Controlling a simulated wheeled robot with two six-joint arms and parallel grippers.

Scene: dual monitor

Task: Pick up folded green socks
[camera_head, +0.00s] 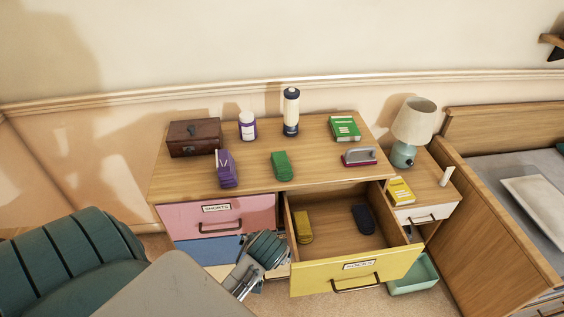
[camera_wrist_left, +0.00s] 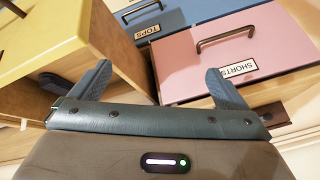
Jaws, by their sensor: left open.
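The folded green socks (camera_head: 281,165) lie on the wooden dresser top, near its front edge and between the purple folded socks (camera_head: 226,168) and the grey and maroon object (camera_head: 359,157). My left gripper (camera_head: 268,247) is in front of the dresser, below and slightly left of the green socks, beside the open drawer. In the left wrist view its two fingers (camera_wrist_left: 162,85) are spread apart with nothing between them. The green socks do not show in the left wrist view. My right gripper is not in view.
The yellow drawer (camera_head: 312,281) is pulled out, holding yellow socks (camera_head: 304,226) and dark blue socks (camera_head: 363,219). The pink "SHORTS" drawer (camera_wrist_left: 232,60) and blue "TOPS" drawer (camera_wrist_left: 182,17) are close to my left gripper. A brown box (camera_head: 194,137), bottles and green book (camera_head: 345,128) stand farther back.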

